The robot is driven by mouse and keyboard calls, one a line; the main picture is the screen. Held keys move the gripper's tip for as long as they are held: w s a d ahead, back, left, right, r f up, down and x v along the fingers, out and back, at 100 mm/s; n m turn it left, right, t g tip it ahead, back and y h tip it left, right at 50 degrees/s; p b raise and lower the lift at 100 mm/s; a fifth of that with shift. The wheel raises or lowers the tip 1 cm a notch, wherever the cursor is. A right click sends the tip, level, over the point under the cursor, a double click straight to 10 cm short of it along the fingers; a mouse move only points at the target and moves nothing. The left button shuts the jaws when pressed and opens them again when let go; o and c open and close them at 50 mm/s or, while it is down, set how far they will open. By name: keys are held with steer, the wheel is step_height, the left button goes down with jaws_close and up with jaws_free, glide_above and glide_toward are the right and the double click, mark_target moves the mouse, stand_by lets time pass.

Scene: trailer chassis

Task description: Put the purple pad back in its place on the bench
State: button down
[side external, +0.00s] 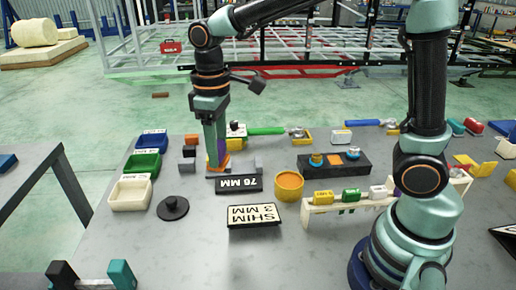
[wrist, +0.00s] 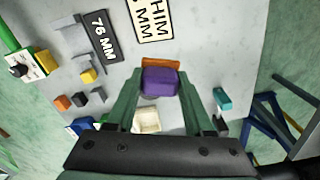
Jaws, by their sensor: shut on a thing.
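My gripper (wrist: 161,76) is shut on the purple pad (wrist: 160,82), which sits between the two green fingers in the wrist view. An orange piece (wrist: 160,63) shows right at the pad's far edge; I cannot tell whether it is part of the pad. In the side view my gripper (side external: 217,166) points down over the bench (side external: 150,244), behind the 76 MM plate (side external: 240,183). Only a sliver of the purple pad (side external: 222,157) shows there, mostly hidden by the fingers. Whether the pad touches anything beneath is unclear.
The SHIM 3 MM plate (side external: 255,215) and a yellow-orange cylinder (side external: 289,186) stand nearby. White (side external: 130,195), green (side external: 142,165) and blue (side external: 151,144) bins line the left edge. A black knobbed disc (side external: 172,208) lies in front.

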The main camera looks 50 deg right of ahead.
steer(key=a+n, duration=0.4)
steer(key=a, duration=0.4)
steer(key=f, duration=1.9)
steer(key=shift+w, duration=0.25)
steer(key=shift+f, duration=0.1)
steer(key=shift+c, duration=1.4)
jaws_free()
